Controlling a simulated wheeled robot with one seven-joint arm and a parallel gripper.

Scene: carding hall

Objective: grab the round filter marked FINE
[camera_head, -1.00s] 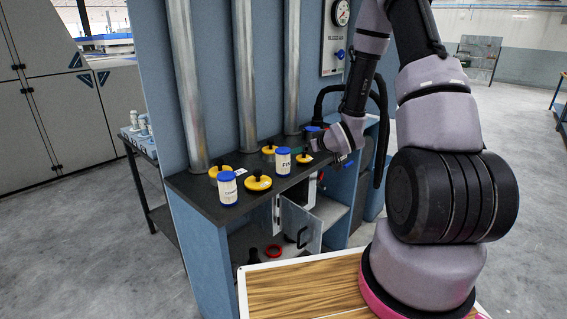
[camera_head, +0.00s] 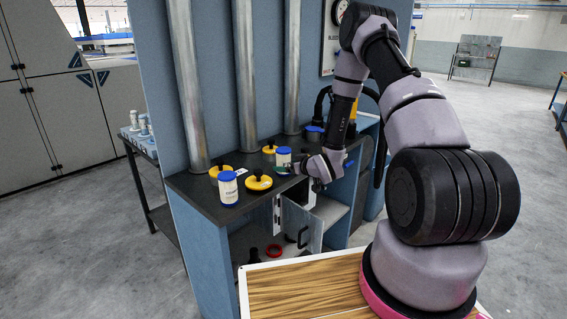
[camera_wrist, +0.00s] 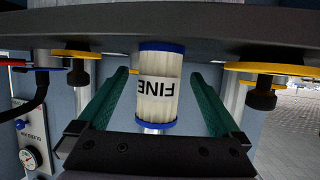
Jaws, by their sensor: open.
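The round filter marked FINE (camera_wrist: 158,90) is a white pleated cylinder with blue end caps. It shows upside down in the wrist view, its black lettering facing me. In the head view the filter (camera_head: 283,155) stands upright on the dark bench top (camera_head: 206,196). My gripper (camera_wrist: 160,76) is open, with one green finger on each side of the filter and visible gaps between. In the head view my gripper (camera_head: 288,171) is low at the bench's front, beside the filter; its fingers are partly hidden.
A second blue-capped filter (camera_head: 228,189) stands at the bench's left front; I cannot read its label. Yellow knobbed lids (camera_head: 259,183) lie around. Metal pipes (camera_head: 245,75) rise behind. An open cabinet door (camera_head: 305,228) is below. A gauge (camera_wrist: 31,158) shows in the wrist view.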

